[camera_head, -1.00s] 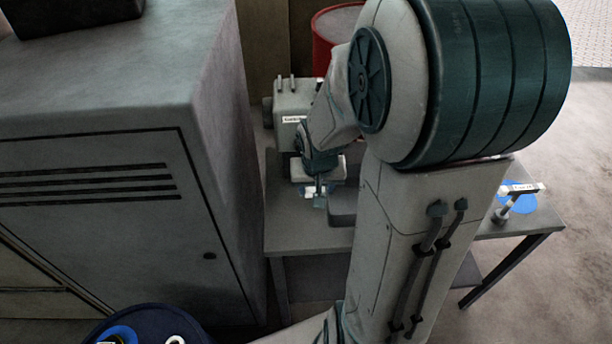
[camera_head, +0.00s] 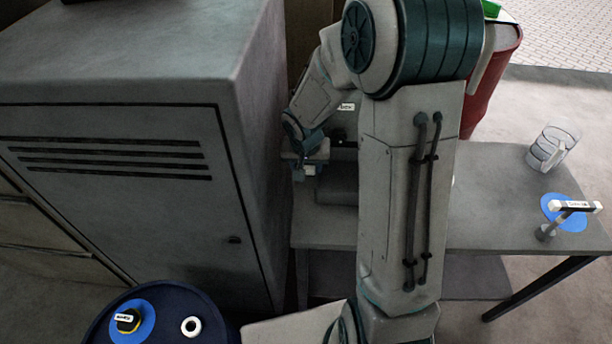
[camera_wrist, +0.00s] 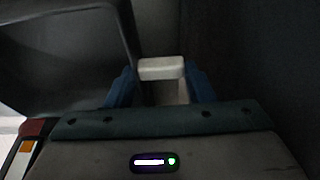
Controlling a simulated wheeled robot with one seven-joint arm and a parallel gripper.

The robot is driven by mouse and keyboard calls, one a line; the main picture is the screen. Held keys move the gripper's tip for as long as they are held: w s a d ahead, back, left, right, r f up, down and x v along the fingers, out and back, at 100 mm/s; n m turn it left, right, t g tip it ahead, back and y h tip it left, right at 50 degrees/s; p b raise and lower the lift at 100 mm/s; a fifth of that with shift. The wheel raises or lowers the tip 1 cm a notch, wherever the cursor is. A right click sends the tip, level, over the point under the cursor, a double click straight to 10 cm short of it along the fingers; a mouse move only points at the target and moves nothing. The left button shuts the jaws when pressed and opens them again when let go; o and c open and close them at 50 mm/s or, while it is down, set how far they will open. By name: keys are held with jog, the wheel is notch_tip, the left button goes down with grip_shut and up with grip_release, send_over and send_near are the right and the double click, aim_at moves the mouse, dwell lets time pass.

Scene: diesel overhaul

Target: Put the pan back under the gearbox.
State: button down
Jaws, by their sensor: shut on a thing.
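In the wrist view, my gripper (camera_wrist: 160,88) is shut on a pale block-like grip (camera_wrist: 161,68) between its blue fingers. A grey, rimmed pan-like shape (camera_wrist: 65,50) fills the upper left there; I cannot tell whether the grip joins it. In the head view, my gripper (camera_head: 309,171) is low over the bench, just left of a grey pan-like box (camera_head: 337,184). The gearbox (camera_head: 343,129), with a small white label, stands behind, mostly hidden by my arm. The space under it cannot be seen clearly.
A grey cabinet (camera_head: 130,190) stands close left of the bench (camera_head: 480,205). On the bench's right are a clear mug (camera_head: 553,147) and a T-handled item (camera_head: 547,232) on a blue disc. A red drum (camera_head: 490,85) stands behind. A dark blue drum (camera_head: 165,300) is at front left.

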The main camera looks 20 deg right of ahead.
jog(key=shift+f+b, duration=0.3)
jog(key=shift+f, duration=1.8)
jog(key=c, duration=0.7)
grip_release()
jog(key=shift+o, duration=0.2)
jog(key=p+v, duration=0.2)
jog(key=v, duration=1)
jog(key=s+r+n, duration=0.1)
jog(key=s+r, duration=0.3)
jog(key=s, duration=0.4)
jog(key=s+r+n+y, duration=0.1)
jog(key=s+r+n, duration=0.1)
jog(key=s+r, duration=0.3)
jog(key=s, duration=0.4)
jog(key=shift+s+d+r, duration=0.3)
jog(key=shift+d+r, duration=0.05)
